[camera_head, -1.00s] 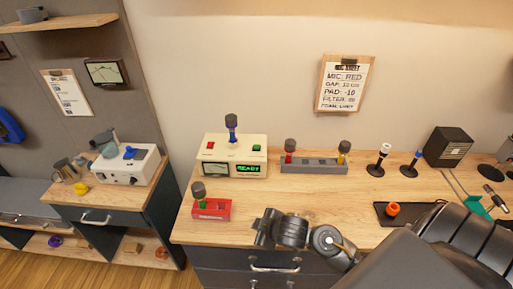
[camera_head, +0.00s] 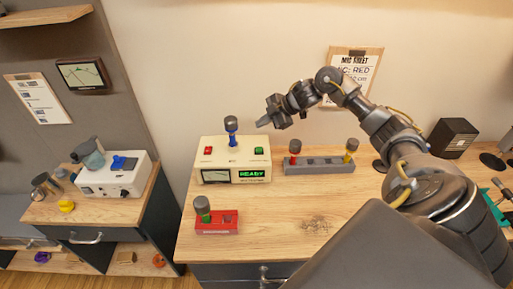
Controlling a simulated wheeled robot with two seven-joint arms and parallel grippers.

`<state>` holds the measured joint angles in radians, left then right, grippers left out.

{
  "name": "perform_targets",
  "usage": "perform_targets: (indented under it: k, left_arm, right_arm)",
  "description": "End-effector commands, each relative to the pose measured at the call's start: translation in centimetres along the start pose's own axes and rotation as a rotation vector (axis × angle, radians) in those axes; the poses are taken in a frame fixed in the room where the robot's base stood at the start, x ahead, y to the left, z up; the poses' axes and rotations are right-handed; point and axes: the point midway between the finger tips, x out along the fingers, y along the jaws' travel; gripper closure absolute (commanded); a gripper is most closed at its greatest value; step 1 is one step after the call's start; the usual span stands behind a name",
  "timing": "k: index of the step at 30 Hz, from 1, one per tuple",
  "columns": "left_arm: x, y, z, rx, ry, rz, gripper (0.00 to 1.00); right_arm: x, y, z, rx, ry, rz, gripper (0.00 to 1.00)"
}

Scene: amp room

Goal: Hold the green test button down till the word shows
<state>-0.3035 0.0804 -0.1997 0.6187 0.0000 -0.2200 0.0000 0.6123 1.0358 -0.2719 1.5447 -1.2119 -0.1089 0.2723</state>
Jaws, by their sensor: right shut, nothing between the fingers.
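The cream test box (camera_head: 212,160) stands on the wooden desk. Its green test button (camera_head: 259,150) is on the top right and a red button (camera_head: 208,150) on the top left. A blue-collared microphone (camera_head: 231,131) stands upright between them. The front display (camera_head: 251,174) shows the green word "READY", beside a dial meter. My right gripper (camera_head: 261,124) is shut and empty, in the air above the box, up from the green button and apart from it. My left gripper is not in view.
A grey rack (camera_head: 318,168) with red- and yellow-collared microphones stands right of the box. A red holder (camera_head: 217,227) with a green-collared microphone is in front. A clipboard (camera_head: 368,64) hangs behind my arm, partly covered.

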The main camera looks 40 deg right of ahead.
Motion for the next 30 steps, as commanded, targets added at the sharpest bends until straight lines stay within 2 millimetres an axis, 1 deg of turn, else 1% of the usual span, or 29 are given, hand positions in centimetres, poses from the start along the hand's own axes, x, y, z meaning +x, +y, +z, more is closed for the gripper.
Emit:
perform_targets:
  k: [8,13,17,27,30]
  left_arm:
    - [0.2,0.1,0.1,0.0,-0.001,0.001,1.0]
    - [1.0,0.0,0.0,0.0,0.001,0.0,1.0]
    - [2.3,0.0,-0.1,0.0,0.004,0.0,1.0]
    - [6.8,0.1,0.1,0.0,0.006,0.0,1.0]
    - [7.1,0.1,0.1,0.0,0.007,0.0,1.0]
  right_arm:
    - [0.2,-0.1,0.1,0.0,0.0,0.001,1.0]
    - [0.9,-0.6,0.4,-0.001,0.001,0.0,1.0]
    - [1.9,-1.2,1.0,-0.002,0.002,0.0,1.0]
    - [5.2,-3.5,3.4,-0.002,0.001,0.0,1.0]
    - [5.7,-4.0,3.8,-0.003,0.001,0.0,1.0]
